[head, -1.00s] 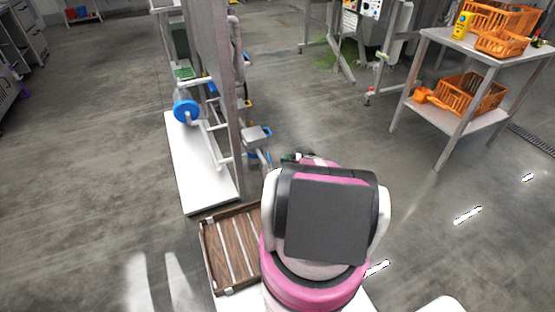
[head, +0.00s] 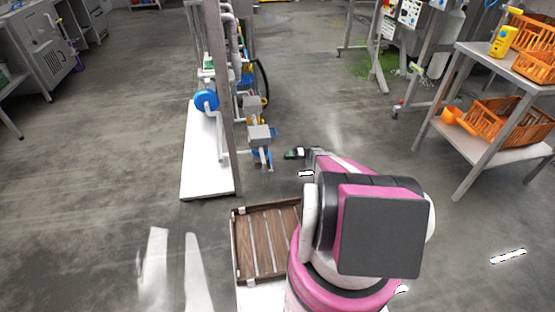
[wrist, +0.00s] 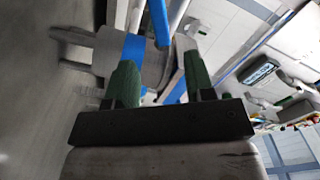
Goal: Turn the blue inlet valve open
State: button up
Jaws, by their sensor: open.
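Blue parts (head: 262,157) sit at the lower end of the pipe rig, left of my gripper in the head view; I cannot tell their exact shape or which is the inlet valve. A blue round wheel (head: 206,99) is on the rig's left side. My gripper (head: 293,154) is small there, to the right of the rig and apart from the blue parts. In the wrist view, my two green fingers (wrist: 161,80) are apart with nothing held. A blue band (wrist: 134,47) on a grey pipe and a blue bar (wrist: 159,22) show beyond them.
A grey post (head: 225,100) and white base plate (head: 205,180) belong to the rig. A wooden slatted tray (head: 236,245) is beside my arm. A table (head: 480,150) with orange baskets (head: 505,122) stands at right. Floor between rig and table is clear.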

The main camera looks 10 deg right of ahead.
aim_at(270, 158)
jog(key=a, duration=1)
jog(key=shift+a, duration=0.4)
grip_shut()
